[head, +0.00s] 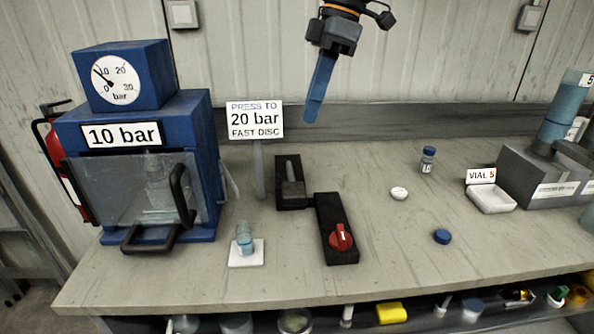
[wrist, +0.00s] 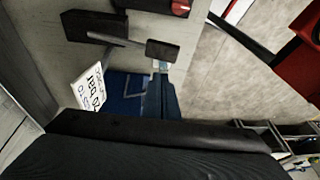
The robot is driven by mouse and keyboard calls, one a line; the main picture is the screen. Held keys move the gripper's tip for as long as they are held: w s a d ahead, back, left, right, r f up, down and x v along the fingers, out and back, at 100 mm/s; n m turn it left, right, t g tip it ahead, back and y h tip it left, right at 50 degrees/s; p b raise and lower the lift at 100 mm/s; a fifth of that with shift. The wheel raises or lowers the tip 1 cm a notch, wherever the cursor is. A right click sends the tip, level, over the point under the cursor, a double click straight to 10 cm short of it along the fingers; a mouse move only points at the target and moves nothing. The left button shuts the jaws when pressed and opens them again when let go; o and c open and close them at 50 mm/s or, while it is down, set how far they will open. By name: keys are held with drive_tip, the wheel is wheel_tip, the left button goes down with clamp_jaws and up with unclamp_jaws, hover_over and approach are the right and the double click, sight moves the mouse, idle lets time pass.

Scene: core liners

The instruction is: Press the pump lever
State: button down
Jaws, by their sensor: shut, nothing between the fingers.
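What looks like the pump lever (head: 292,189) is a dark bar with a broad end on a black base, on the bench right of the blue press (head: 197,120). In the wrist view the lever (wrist: 163,50) reaches out from its base to a flat pad. My gripper (head: 312,118), with blue fingers, is shut and empty. It points down, high above the bench near the back wall, apart from the lever. In the wrist view its fingers (wrist: 160,70) show just below the pad in the picture. The press label reads 10 bar, and its gauge (head: 114,78) shows about that.
A sign (head: 255,119) reading "press to 20 bar" stands left of the lever. A red knob (head: 340,237) on a black box is in front of it. The right middle is mostly clear.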

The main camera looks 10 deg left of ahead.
drive_tip(key=p, duration=0.4)
hover_over(292, 189)
drive_tip(key=d, duration=0.1)
drive_tip(key=f, duration=1.2)
drive_tip(key=shift+w+d, duration=0.1)
drive_tip(key=shift+w, duration=0.25)
drive_tip(key=shift+s+f, duration=0.1)
drive_tip(key=shift+f, duration=0.45)
